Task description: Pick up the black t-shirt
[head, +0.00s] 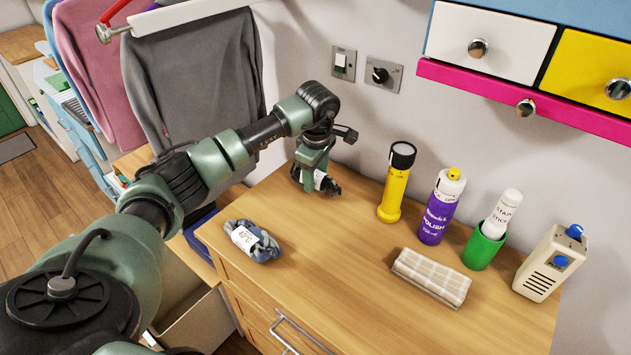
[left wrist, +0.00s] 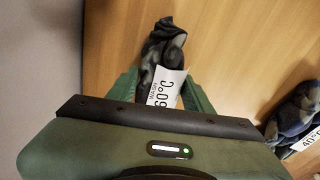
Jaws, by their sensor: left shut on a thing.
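The black t-shirt (head: 331,186) is a small bunched dark cloth with a white tag, at the back of the wooden cabinet top near the wall. In the left wrist view the t-shirt (left wrist: 160,45) shows dark with grey patches, and its tag reads 60°C. My left gripper (head: 314,180) points down over it and is shut on it, with a finger on each side in the left wrist view (left wrist: 161,90). The gripper hides part of the cloth, and I cannot tell whether it touches the top. My right gripper is not in view.
A grey-blue cloth bundle (head: 254,241) tagged 40°C lies at the left edge. A yellow torch (head: 391,195), purple spray can (head: 438,215), green cup (head: 482,250), folded checked cloth (head: 432,276) and cream box (head: 548,268) stand to the right. Drawers (head: 490,45) hang above.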

